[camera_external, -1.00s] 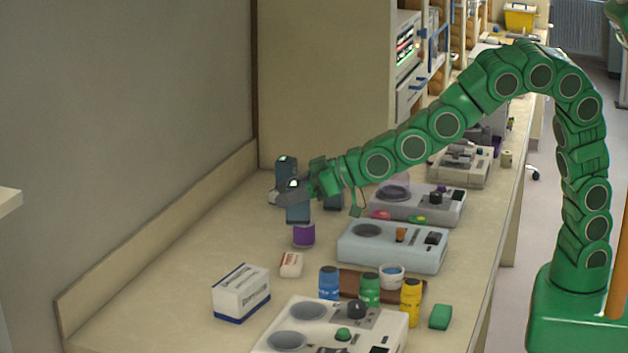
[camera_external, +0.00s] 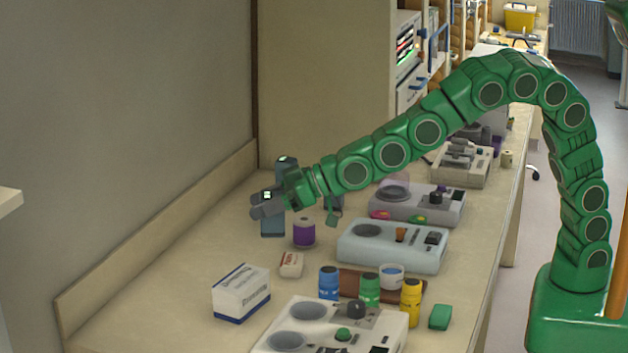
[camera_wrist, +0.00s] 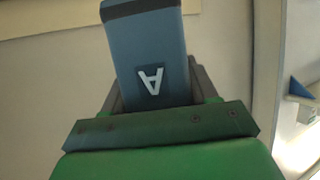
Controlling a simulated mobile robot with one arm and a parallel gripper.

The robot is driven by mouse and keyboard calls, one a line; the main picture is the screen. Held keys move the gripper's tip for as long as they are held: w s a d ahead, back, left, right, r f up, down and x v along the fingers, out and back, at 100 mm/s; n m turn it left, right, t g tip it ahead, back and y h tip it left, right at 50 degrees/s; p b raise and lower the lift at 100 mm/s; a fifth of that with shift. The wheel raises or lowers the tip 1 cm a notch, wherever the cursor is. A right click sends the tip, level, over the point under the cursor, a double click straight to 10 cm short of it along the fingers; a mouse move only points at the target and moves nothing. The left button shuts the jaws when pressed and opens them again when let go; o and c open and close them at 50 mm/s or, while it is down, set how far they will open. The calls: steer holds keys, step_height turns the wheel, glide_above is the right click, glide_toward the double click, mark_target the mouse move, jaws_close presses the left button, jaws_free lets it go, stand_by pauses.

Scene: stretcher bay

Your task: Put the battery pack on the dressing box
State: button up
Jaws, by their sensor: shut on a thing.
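The battery pack (camera_external: 272,227) is a blue-grey block held in my gripper (camera_external: 266,206), hanging below the jaws above the counter. In the wrist view the battery pack (camera_wrist: 150,60) shows a white letter A and sits between the jaws (camera_wrist: 155,95). The dressing box (camera_external: 241,293) is a white box with blue trim and print, standing on the counter nearer the camera and left of the gripper. The gripper is apart from it. A white and blue corner at the right edge of the wrist view may be this box, but I cannot tell.
A purple-and-white jar (camera_external: 304,233) stands right of the battery pack. A small white-and-red box (camera_external: 291,264) lies between the jar and the dressing box. Other dark blocks (camera_external: 286,164) stand behind the gripper. Devices (camera_external: 393,246) and bottles fill the right side. The counter's left is clear.

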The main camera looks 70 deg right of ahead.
mark_target(284, 228)
steer(key=w+a+f, duration=0.1)
steer(key=w+f, duration=0.1)
steer(key=w+a+f, duration=0.1)
steer(key=w+f, duration=0.1)
steer(key=w+a+f, duration=0.1)
steer(key=w+f, duration=0.1)
steer(key=f, duration=0.1)
steer(key=shift+w+a, duration=0.2)
steer(key=shift+w, duration=0.05)
steer(key=shift+f, duration=1.4)
steer(key=o, duration=1.4)
steer(key=shift+f, duration=0.15)
steer(key=shift+s, duration=0.15)
steer(key=shift+v, duration=5.95)
steer(key=shift+d, duration=0.1)
